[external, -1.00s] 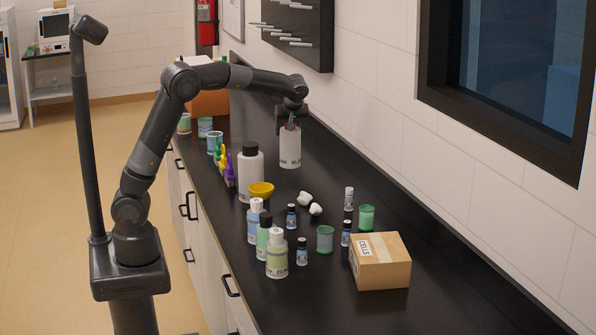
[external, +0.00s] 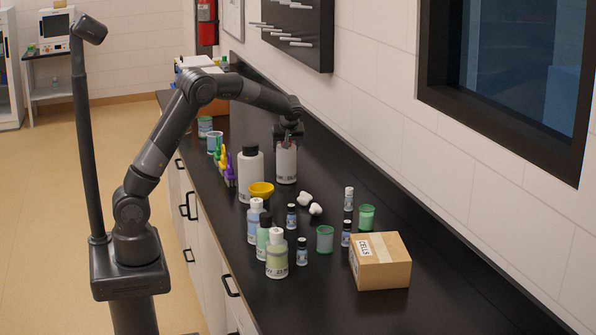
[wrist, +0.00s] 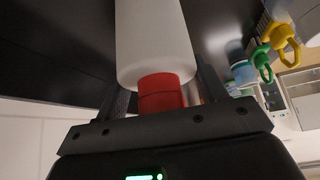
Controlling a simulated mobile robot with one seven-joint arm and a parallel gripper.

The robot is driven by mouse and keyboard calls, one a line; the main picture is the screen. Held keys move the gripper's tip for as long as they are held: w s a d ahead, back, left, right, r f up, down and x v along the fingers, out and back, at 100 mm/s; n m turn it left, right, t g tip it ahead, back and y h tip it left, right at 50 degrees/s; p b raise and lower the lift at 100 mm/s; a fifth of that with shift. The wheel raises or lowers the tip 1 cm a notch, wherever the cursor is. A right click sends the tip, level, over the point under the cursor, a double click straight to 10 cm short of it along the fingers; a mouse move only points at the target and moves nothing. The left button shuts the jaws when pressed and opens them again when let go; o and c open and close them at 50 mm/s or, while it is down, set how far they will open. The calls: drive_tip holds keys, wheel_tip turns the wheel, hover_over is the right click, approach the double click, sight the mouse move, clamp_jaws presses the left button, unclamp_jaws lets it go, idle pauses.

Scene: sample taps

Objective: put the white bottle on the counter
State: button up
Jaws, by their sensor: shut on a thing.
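A white bottle (external: 286,165) with a dark label mark is held upright below my gripper (external: 289,138), just right of and behind another white bottle with a black cap (external: 250,177). Its base is at or very close to the black counter (external: 330,180); I cannot tell if it touches. In the wrist view the held bottle (wrist: 150,40) shows a red cap (wrist: 162,92) between the two fingers of my gripper (wrist: 163,95). My gripper is shut on it around the cap end.
A yellow bowl-like piece (external: 261,190), several small bottles and a cardboard box (external: 380,262) stand nearer on the counter.

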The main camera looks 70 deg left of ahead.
drive_tip(key=o, duration=1.6)
drive_tip(key=shift+f, duration=0.1)
drive_tip(key=shift+o, duration=0.2)
drive_tip(key=w+v, duration=0.1)
drive_tip(key=v, duration=1.1)
drive_tip(key=s+d+r+m+t+h, duration=0.15)
drive_tip(key=s+d+m, duration=0.35)
drive_tip(key=s, duration=0.5)
drive_tip(key=s+d+r+m+t+h, duration=0.1)
drive_tip(key=s+d+r+m+h, duration=0.2)
drive_tip(key=s+d, duration=0.5)
drive_tip(key=s+d+f+m+t+h, duration=0.1)
drive_tip(key=s+d+f+m, duration=0.2)
drive_tip(key=s, duration=0.5)
drive_tip(key=s+d+f+m+t+h, duration=0.1)
drive_tip(key=s+d+f+m, duration=0.2)
drive_tip(key=s, duration=0.6)
drive_tip(key=shift+d+m, duration=1)
drive_tip(key=shift+m, duration=0.2)
